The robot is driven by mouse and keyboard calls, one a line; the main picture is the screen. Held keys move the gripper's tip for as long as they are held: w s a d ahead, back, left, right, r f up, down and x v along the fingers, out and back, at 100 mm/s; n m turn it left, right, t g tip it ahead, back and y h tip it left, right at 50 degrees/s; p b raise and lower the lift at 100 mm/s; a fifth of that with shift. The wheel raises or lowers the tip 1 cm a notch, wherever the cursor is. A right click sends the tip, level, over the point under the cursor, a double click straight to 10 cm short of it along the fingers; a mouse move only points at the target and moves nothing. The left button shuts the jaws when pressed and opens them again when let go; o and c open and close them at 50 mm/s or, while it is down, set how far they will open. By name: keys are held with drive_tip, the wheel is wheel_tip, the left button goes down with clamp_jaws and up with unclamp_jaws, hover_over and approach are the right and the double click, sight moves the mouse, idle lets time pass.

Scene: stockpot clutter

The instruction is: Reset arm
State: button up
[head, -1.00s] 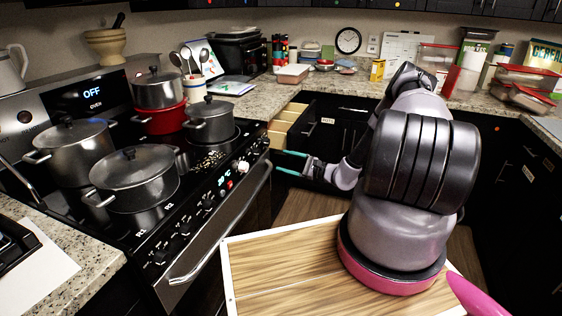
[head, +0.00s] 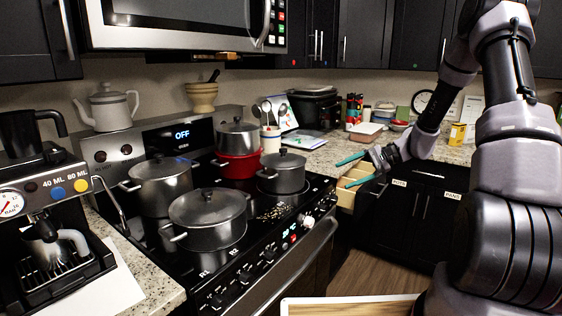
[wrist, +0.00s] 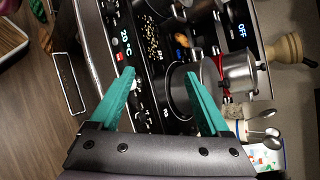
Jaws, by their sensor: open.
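My gripper (head: 356,171) has two teal fingers, spread apart with nothing between them. In the head view it is in the air at the right of the stove, in front of the far counter and near an open drawer (head: 346,196). In the wrist view my gripper (wrist: 160,82) points toward the stove's control panel and a grey pot (wrist: 182,92). The fingers appear apart from the pot. My arm extends along the right side of the head view, raised and bent.
Several lidded pots, including a large front pot (head: 208,220) and a red pot (head: 238,164), stand on the stove (head: 262,238). A coffee machine (head: 45,210) stands at left. A microwave (head: 185,25) hangs above.

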drive_tip(key=s+d+r+n+t+h, duration=0.1)
drive_tip(key=s+r+h, duration=0.4)
drive_tip(key=s+r, duration=0.8)
drive_tip(key=s+d+r+n+t+h, duration=0.2)
drive_tip(key=s+r+t+h, duration=0.3)
drive_tip(key=s+r, duration=0.8)
drive_tip(key=shift+s+n, duration=0.35)
drive_tip(key=shift+n, duration=0.45)
